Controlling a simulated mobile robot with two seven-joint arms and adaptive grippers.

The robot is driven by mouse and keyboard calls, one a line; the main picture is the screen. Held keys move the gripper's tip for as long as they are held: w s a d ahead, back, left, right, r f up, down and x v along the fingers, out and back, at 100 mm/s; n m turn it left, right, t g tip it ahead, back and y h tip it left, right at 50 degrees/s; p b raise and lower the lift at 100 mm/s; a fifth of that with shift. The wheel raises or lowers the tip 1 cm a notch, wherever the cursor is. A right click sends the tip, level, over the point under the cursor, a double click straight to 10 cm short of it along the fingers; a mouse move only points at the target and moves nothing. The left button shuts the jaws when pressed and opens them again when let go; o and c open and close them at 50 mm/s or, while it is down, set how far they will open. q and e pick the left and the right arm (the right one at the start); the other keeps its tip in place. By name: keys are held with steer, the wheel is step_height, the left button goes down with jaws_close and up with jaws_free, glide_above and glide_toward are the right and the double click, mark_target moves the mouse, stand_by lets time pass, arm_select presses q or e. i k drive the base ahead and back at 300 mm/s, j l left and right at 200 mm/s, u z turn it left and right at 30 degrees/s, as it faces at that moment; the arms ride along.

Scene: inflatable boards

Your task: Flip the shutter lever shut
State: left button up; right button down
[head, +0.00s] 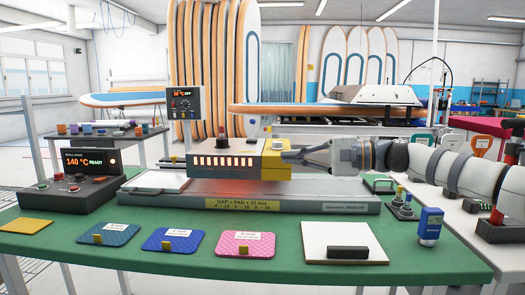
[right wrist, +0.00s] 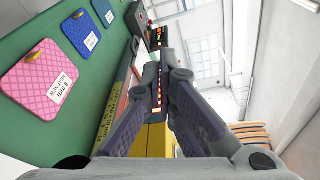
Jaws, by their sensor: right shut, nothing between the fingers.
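The shutter lever cannot be told apart clearly; the right gripper may hide it. A grey heater head with a row of glowing slots (head: 225,162) and a yellow end block (head: 273,168) stands over the long base (head: 300,204). My right gripper (head: 287,158) comes in from the right, with its fingertips at the yellow block's right side; contact cannot be told. In the right wrist view the fingers (right wrist: 163,82) meet at the tips, shut and empty, in front of the glowing slots (right wrist: 157,98). My left gripper is not in view.
A control box reading 140 °C READY (head: 88,178) stands left on the green table (head: 190,272). Blue and pink pads (head: 246,244) and a white board (head: 340,240) lie along the front. A blue gauge (head: 430,224) stands right, below my right arm.

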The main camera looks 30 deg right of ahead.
mark_target(252, 122)
steer(key=i+l, duration=1.2)
steer(key=l, duration=0.15)
